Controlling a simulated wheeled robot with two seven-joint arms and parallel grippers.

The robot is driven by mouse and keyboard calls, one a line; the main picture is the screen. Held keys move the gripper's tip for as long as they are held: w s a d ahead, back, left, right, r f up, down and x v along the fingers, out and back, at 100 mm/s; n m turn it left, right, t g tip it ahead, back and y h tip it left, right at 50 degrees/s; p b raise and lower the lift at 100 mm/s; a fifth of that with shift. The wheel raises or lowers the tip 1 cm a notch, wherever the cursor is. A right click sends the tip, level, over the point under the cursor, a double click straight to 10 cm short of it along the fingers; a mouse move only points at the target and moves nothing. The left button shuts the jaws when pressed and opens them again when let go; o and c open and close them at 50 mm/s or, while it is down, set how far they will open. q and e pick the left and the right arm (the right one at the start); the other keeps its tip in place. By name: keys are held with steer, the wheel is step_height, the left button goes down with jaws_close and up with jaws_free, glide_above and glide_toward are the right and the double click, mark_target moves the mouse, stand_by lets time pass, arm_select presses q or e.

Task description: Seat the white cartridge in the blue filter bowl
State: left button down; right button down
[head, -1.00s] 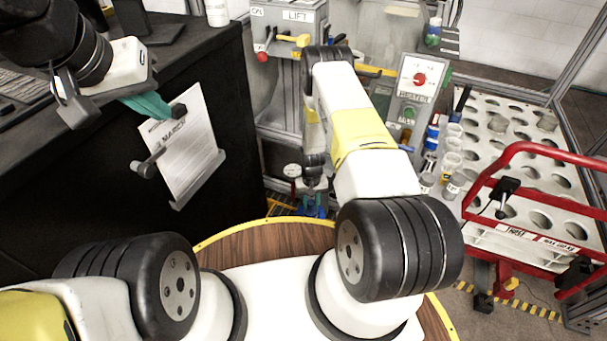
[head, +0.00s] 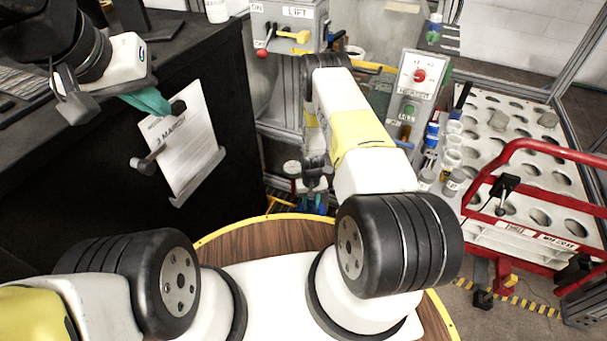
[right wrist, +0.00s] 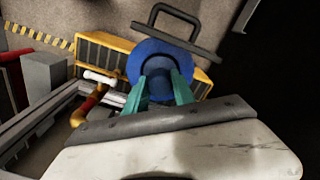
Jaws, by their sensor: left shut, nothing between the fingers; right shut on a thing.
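The blue filter bowl (right wrist: 132,66) shows as a round blue shape in the right wrist view. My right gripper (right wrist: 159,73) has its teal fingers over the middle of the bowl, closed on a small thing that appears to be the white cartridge. The cartridge is almost wholly hidden, so I cannot tell how deep it sits. In the head view the right gripper (head: 308,203) is low behind my right forearm, with blue just beside it. My left gripper (head: 150,103) is shut and empty, in front of the dark desk near a hanging sheet.
A yellow slotted housing (right wrist: 100,55) and a dark bar handle (right wrist: 178,30) lie around the bowl. A LIFT panel (head: 290,25) and a red-knob panel (head: 415,85) stand beyond my right arm. A holed rack (head: 520,150) with a red rail (head: 530,148) is at right.

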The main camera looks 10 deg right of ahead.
steer(key=shift+f, duration=0.45)
steer(key=c, duration=1)
jaws_free()
steer(key=shift+o, duration=0.2)
steer(key=shift+r, duration=3.9)
